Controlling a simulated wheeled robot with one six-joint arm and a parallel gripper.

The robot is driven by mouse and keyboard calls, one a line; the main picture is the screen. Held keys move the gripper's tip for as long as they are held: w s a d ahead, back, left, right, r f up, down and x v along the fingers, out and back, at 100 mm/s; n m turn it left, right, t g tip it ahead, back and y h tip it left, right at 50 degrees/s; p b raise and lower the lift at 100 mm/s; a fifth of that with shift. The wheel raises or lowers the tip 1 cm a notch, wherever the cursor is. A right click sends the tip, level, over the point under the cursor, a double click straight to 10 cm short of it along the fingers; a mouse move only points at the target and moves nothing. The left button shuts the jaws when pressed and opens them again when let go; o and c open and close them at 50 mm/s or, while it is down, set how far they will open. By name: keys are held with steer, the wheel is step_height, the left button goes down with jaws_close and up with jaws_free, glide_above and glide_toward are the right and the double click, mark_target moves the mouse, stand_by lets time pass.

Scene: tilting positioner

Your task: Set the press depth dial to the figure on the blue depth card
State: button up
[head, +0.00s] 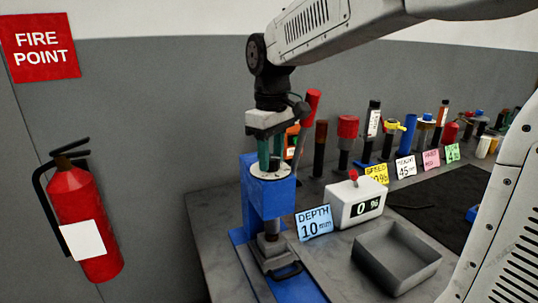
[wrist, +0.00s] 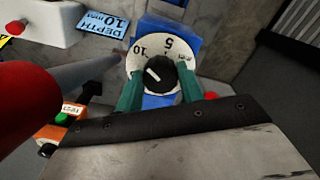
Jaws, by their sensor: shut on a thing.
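The blue depth card (head: 314,223) stands on the bench and reads "DEPTH 10 mm"; it shows upside down in the wrist view (wrist: 100,20). The press (head: 267,205) is a blue column with a white dial face (wrist: 171,47) on top. That face shows 5, 10 and "mm". My gripper (head: 270,158) points down over the dial. In the wrist view its teal fingers (wrist: 158,84) are shut on the black dial knob (wrist: 160,69). The knob's white mark points up-left, a little to the left of the 10; its exact reading is hard to tell.
A white box (head: 353,203) with a red button reads "0 %". A grey tray (head: 367,259) lies in front of it. Yellow, white, pink and green cards and several upright tools stand behind.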

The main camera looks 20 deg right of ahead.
mark_target(271, 157)
steer(key=shift+n, duration=0.4)
steer(key=o, duration=1)
step_height(271, 157, up, 8)
